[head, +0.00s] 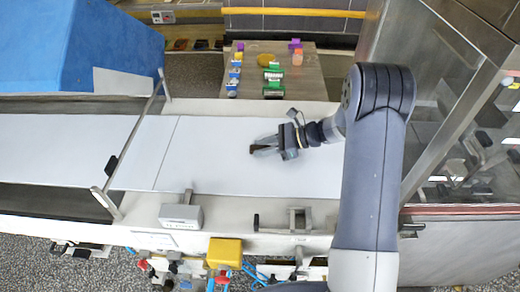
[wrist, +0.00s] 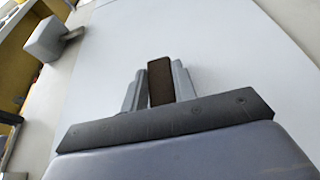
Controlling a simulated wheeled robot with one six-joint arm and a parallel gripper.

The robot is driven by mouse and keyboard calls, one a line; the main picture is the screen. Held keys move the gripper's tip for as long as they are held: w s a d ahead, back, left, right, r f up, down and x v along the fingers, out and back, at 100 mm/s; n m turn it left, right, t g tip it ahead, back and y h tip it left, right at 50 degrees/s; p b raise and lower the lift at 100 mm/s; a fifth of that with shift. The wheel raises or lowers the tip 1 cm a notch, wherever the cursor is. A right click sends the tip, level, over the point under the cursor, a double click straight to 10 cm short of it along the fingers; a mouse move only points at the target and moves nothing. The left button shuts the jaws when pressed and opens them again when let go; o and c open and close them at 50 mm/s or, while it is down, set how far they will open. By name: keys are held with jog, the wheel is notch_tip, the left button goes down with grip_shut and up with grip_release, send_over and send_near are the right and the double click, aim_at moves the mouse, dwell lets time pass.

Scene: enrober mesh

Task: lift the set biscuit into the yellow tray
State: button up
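My gripper (head: 265,148) is over the white belt, with its fingers pointing left. In the wrist view, a dark brown bar-shaped biscuit (wrist: 160,82) fills the gap between the two grey fingers of my gripper (wrist: 158,88), with a finger against each side. In the head view the biscuit is a small dark strip (head: 264,149) between the fingers. I cannot tell whether it touches the belt. A yellow box-like thing (head: 224,252) stands at the front edge of the machine. I cannot tell whether it is the yellow tray.
The white belt (head: 210,165) is otherwise clear. A grey box (head: 181,216) stands on the front rail and also shows in the wrist view (wrist: 45,40). A table (head: 310,75) with small coloured objects is behind. A blue housing (head: 80,45) is at left, a metal-framed cabinet (head: 440,90) at right.

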jog(key=c, duration=0.3)
jog(key=shift+r, duration=0.1)
notch_tip(320, 180, up, 10)
jog(key=b, duration=0.2)
jog(key=m+t+h, duration=0.9)
jog(key=m+t, duration=0.3)
jog(key=m, duration=0.2)
send_over(311, 153)
jog(key=f, duration=0.3)
jog(key=a+f, duration=0.1)
jog(key=shift+w+f, duration=0.2)
jog(key=shift+w, duration=0.05)
jog(key=shift+s+d+f, duration=0.25)
jog(key=shift+d, duration=0.15)
